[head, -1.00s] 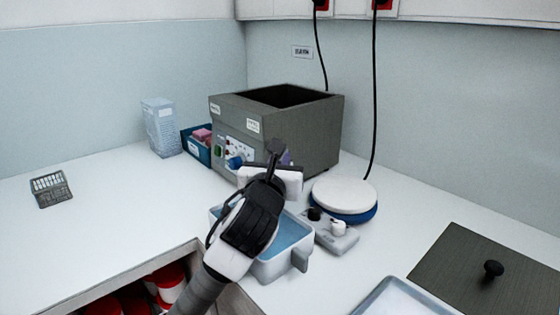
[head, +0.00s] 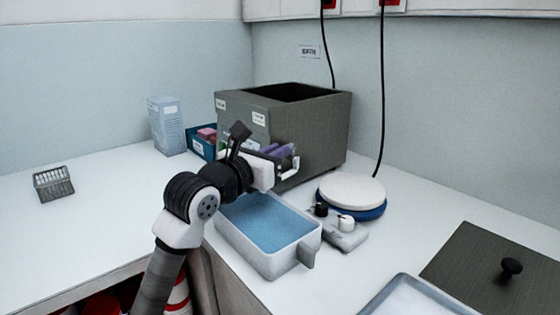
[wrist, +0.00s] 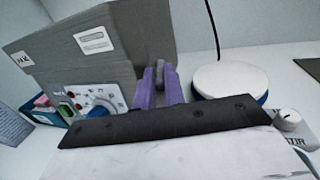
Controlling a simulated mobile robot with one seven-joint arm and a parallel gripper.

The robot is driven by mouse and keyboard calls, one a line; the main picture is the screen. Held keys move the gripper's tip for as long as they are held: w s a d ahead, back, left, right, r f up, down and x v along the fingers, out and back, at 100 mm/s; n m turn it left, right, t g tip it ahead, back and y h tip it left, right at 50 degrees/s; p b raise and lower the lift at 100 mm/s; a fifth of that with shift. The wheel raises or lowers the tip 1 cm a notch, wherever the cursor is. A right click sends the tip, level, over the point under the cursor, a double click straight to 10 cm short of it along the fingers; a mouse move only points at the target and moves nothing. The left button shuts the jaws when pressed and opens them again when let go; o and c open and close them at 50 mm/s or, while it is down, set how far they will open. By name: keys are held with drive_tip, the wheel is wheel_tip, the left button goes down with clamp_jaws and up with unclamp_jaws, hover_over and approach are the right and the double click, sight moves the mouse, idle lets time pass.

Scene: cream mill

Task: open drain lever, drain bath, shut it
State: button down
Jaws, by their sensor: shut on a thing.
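The bath is a grey open-topped box (head: 328,130) at the back of the counter, with labels and a blue knob (wrist: 101,108) on its front panel. My gripper (wrist: 160,80), with purple fingers, is at the bath's front, toward the panel's right side. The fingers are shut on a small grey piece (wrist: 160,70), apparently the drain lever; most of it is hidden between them. In the head view my gripper (head: 277,151) hides this part of the panel. A pale tub (head: 288,263) holding blue liquid stands in front of and below the bath.
A round white-topped device (head: 352,189) with a blue base and a small knobbed unit (head: 346,236) stand to the right. A blue bin (head: 202,144), a clear stack (head: 167,126) and a grey basket (head: 54,184) are left. A tray (head: 410,297) and a dark lid (head: 480,270) lie front right.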

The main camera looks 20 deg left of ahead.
drive_tip(key=shift+w+a+m+g+h+b, duration=0.15)
drive_tip(key=shift+a+m+g+h+b, duration=0.2)
drive_tip(key=shift+m+h, duration=0.5)
drive_tip(key=shift+h, duration=0.35)
drive_tip(key=c, duration=1.5)
unclamp_jaws()
drive_tip(key=shift+a, duration=0.1)
drive_tip(key=shift+r+n, duration=0.1)
drive_tip(key=shift+n, duration=0.15)
